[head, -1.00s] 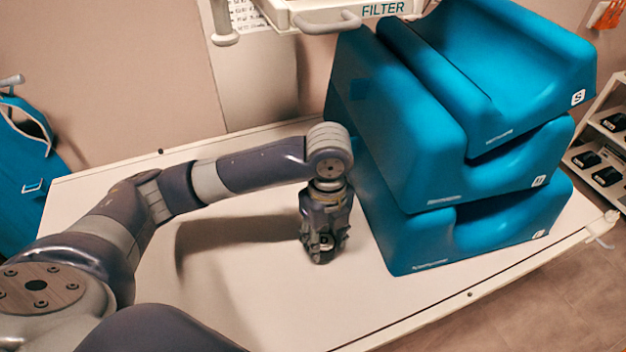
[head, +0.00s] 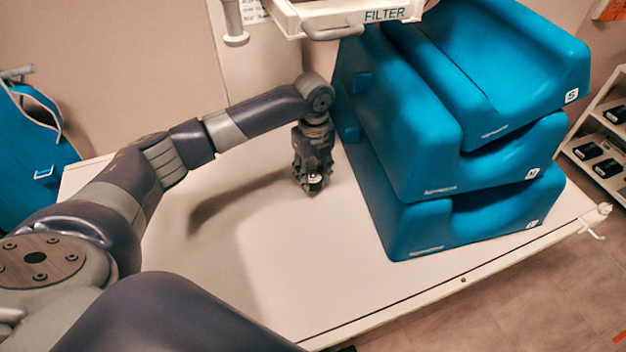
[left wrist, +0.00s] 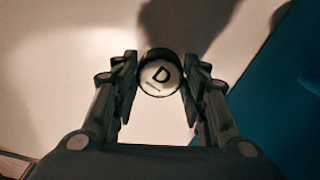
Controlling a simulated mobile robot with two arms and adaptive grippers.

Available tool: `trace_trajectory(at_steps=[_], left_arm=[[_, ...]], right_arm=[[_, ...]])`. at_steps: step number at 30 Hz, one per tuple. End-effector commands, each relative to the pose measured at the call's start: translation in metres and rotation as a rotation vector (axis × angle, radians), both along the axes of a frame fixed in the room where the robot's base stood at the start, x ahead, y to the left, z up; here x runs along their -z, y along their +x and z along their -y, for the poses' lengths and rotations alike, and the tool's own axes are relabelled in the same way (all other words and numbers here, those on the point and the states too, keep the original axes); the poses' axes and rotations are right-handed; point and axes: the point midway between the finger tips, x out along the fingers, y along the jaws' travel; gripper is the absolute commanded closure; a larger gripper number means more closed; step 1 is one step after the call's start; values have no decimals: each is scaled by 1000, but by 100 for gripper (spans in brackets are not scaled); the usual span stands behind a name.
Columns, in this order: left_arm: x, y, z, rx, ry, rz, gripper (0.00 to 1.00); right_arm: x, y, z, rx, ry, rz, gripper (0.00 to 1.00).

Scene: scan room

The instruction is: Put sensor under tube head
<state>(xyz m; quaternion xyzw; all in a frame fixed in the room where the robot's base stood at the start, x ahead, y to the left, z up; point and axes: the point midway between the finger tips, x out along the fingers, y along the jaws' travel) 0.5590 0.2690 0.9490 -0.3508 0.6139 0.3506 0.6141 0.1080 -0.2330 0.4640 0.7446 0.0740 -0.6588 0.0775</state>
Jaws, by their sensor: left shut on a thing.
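My left gripper (head: 314,184) points down over the white table (head: 300,260), left of the blue stack. It is shut on the sensor (left wrist: 160,76), a small round dark-rimmed piece with a white top marked "D", seen between the fingertips in the left wrist view. In the head view only a little of the sensor shows at the fingertips. The tube head (head: 345,16), a light housing labelled "FILTER" with a handle, is at the top of the head view and is cut off by the edge. My right gripper is not in view.
A stack of blue foam cushions (head: 400,140) stands on the table, close to the right of my left gripper. A rack with black items (head: 600,150) is at far right. A blue apron (head: 35,140) hangs at left. The front of the table is clear.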

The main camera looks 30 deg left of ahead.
Motion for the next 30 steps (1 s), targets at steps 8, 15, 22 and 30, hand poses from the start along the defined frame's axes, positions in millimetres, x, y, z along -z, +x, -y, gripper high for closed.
trace_trajectory(at_steps=[8, 15, 22, 30], left_arm=[[31, -1, 0, 1, 1, -2, 85], [35, 0, 0, 1, 1, -1, 85], [37, -1, 0, 0, 1, -1, 42], [37, -1, 0, 1, 1, -1, 40]], right_arm=[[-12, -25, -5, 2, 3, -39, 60], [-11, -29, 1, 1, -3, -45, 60], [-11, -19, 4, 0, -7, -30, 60], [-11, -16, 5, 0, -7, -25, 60]])
